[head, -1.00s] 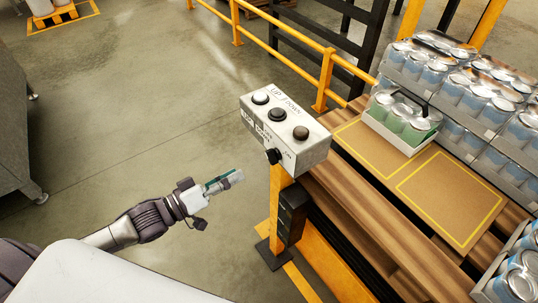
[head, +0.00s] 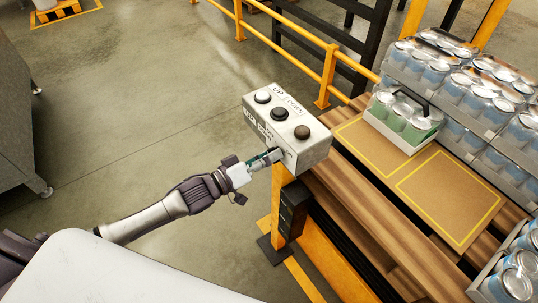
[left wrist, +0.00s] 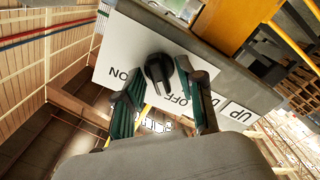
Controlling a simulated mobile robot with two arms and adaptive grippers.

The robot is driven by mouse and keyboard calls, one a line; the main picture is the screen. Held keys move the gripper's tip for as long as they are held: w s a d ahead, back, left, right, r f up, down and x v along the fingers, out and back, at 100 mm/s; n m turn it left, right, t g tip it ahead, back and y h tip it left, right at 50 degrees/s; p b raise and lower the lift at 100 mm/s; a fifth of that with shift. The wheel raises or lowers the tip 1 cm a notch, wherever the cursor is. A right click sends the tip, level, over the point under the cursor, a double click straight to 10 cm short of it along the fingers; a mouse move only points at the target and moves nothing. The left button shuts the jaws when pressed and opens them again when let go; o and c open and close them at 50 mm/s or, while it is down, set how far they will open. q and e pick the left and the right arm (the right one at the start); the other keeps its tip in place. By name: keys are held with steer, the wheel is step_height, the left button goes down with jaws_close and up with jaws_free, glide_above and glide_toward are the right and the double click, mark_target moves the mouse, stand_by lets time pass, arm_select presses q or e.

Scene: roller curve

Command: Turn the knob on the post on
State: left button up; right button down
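The control box (head: 288,128) is pale grey and sits on a yellow post (head: 281,205). Its black knob (left wrist: 158,72) shows in the left wrist view on a white plate marked ON and OFF, which appears upside down there. In the head view my gripper covers the knob. My left gripper (head: 273,156) is at the front face of the box. In the left wrist view its two green-padded fingers (left wrist: 163,76) are apart, one on each side of the knob, with gaps visible. I cannot tell how deep they reach. My right gripper is not in view.
Several push buttons (head: 280,114) sit on top of the box. To the right is a wooden-slatted pallet (head: 345,205) with cardboard (head: 450,200) and packs of cans (head: 405,115). A yellow railing (head: 326,75) stands behind. Open floor lies left of the post.

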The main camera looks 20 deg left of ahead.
arm_select(q)
jaws_close()
steer(key=shift+s+d+m, duration=0.1)
steer(key=shift+m, duration=4.35)
steer(key=shift+s+d+m, duration=0.1)
steer(key=shift+m, duration=4.35)
